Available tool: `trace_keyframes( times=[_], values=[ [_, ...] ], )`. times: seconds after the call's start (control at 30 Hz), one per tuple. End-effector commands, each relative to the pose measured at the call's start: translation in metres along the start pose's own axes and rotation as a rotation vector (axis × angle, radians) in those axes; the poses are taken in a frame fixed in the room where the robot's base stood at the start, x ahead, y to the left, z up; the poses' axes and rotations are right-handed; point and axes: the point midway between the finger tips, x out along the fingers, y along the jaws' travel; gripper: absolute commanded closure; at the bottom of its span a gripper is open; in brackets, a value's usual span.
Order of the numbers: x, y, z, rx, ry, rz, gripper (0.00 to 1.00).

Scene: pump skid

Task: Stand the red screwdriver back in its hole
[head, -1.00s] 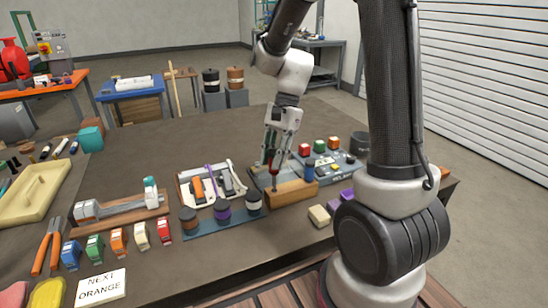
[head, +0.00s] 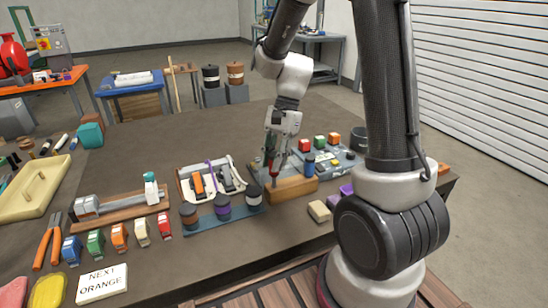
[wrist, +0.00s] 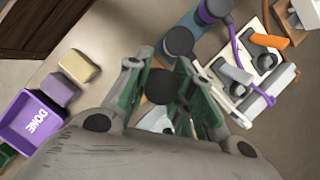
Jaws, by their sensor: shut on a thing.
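My gripper (head: 272,158) is shut on the red screwdriver (head: 271,167) and points down over the left part of the wooden block (head: 292,189). The screwdriver hangs close to upright, with its thin shaft downward. Its tip is at or just in front of the block's left end; I cannot tell whether it is in a hole. A blue-handled tool (head: 309,163) stands at the block's right part. In the wrist view, my gripper's green-padded fingers (wrist: 160,68) flank a dark round end (wrist: 161,87); the red handle and the block cannot be made out there.
A blue rack with dark spools (head: 223,208) lies left of the block, and a white tray with tools (head: 211,182) behind it. A beige block (head: 319,211) and a purple DONE bin (wrist: 32,120) are near the front.

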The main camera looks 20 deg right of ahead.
Motion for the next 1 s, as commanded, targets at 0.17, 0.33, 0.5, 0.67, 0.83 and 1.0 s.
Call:
trace_keyframes(
  times=[0.17, 0.33, 0.5, 0.67, 0.83, 1.0],
  values=[
    [0.004, 0.000, -0.002, 0.000, 0.000, 0.001, 1.00],
    [0.008, 0.000, -0.003, -0.001, 0.000, 0.001, 1.00],
    [0.012, 0.000, -0.005, 0.000, 0.000, 0.001, 1.00],
    [0.016, 0.000, -0.007, 0.000, 0.000, 0.001, 1.00],
    [0.020, 0.000, -0.008, 0.000, 0.000, 0.001, 1.00],
    [0.024, 0.000, -0.010, 0.000, 0.000, 0.001, 1.00]
  ],
)
